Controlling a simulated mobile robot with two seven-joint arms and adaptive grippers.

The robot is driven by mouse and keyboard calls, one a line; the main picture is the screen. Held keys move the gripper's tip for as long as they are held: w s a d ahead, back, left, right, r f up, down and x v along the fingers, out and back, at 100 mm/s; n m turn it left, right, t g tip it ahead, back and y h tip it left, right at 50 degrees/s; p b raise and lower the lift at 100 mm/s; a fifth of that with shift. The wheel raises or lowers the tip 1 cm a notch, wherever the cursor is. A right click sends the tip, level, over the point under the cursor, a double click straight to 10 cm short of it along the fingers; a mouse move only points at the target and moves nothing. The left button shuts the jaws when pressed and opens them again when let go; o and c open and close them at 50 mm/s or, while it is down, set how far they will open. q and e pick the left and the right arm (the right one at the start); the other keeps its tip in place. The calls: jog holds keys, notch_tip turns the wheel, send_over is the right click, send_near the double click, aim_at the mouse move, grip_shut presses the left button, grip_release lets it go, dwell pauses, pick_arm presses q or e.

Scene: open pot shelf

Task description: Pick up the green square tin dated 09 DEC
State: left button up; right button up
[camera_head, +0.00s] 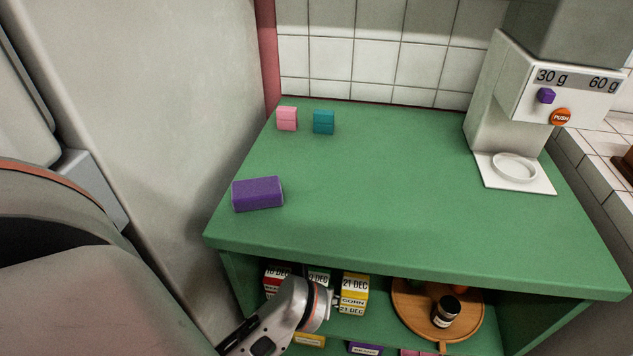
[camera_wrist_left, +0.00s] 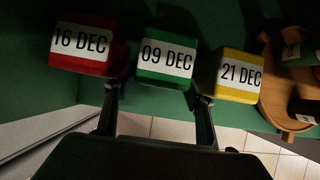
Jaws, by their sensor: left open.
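The green square tin (camera_wrist_left: 165,78) has a white label reading 09 DEC. In the left wrist view it stands between a red tin (camera_wrist_left: 84,65) marked 16 DEC and a yellow tin (camera_wrist_left: 240,94) marked 21 DEC. In the head view the green tin (camera_head: 319,276) is on the shelf under the counter, mostly hidden by my left arm. My left gripper (camera_wrist_left: 152,90) is open and empty, its two fingers spread below the green tin's left and right sides in the picture. Whether they touch it cannot be told. My right gripper is not in view.
The green counter top (camera_head: 400,210) overhangs the shelf. A round wooden tray (camera_head: 408,318) with a dark jar (camera_head: 446,312) stands right of the tins. A purple box (camera_head: 258,194), two small blocks and a dispenser (camera_head: 510,110) stand on top. More tins show below.

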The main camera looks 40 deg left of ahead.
aim_at(317, 278)
pick_arm(q)
jog(key=w+a, duration=0.2)
jog(key=w, duration=0.1)
jog(key=w+a, duration=0.1)
jog(key=shift+w+f, duration=0.1)
jog(key=shift+w, duration=0.1)
jog(key=shift+f+b, duration=0.5)
jog(key=shift+f, duration=0.05)
jog(key=shift+w+r, duration=0.1)
jog(key=c, duration=1.2)
jog(key=shift+r, duration=0.1)
jog(key=shift+c, duration=0.2)
